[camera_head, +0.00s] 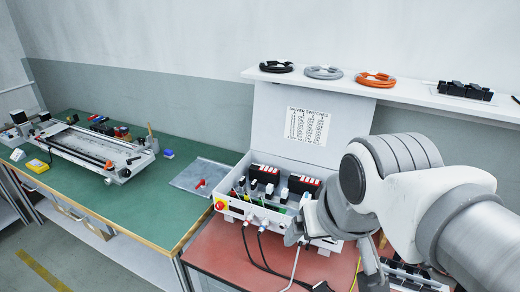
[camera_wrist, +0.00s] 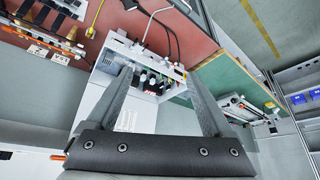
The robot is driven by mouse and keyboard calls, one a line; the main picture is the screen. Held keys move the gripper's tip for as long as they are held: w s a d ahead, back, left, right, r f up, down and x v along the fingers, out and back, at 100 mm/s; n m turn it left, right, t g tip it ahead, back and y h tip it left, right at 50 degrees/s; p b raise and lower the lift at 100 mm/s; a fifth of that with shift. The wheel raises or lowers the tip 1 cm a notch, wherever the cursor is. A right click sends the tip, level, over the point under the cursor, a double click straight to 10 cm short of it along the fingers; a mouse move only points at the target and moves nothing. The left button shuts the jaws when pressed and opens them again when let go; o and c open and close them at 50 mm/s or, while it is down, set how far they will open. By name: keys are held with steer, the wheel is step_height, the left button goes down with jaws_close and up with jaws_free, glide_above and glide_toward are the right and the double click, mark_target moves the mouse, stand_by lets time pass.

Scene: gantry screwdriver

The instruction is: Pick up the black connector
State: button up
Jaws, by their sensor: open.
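A black connector (camera_head: 322,287) sits at the end of a black cable, low on the red bench top at the bottom edge of the head view. A small black piece that looks like the same connector (camera_wrist: 129,4) shows at the top edge of the wrist view. My gripper (camera_wrist: 157,75) is open, with nothing between its fingers. It points toward the white control box (camera_wrist: 119,52) and is apart from the connector. In the head view my arm covers the box's right side.
The box (camera_head: 232,204) has an open lid, switches and several cables hanging over the red bench (camera_head: 205,250). A shelf (camera_head: 410,97) with coiled cables is above. A green bench (camera_head: 140,190) with a gantry (camera_head: 95,148) stands left. A yellow cable (camera_wrist: 96,18) is nearby.

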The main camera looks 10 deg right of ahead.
steer(key=w+d+f+m+g+b, duration=0.1)
steer(key=w+d+f+m+b, duration=0.1)
steer(key=w+f+m+b, duration=0.3)
steer(key=w+d+f+m+g+b, duration=0.2)
steer(key=d+f, duration=0.1)
steer(key=f, duration=0.3)
steer(key=m+g+h+b, duration=0.1)
steer(key=m+g+b, duration=0.1)
steer(key=m+b, duration=0.5)
glide_above(322, 289)
steer(key=shift+n, duration=0.4)
step_height(322, 289, down, 23)
steer(key=shift+r+b, duration=0.15)
steer(key=shift+b, duration=0.15)
step_height(322, 289, down, 5)
steer(key=shift+a+f+b, duration=0.1)
steer(key=shift+f+b, duration=0.05)
steer(key=shift+b, duration=1)
jaws_close()
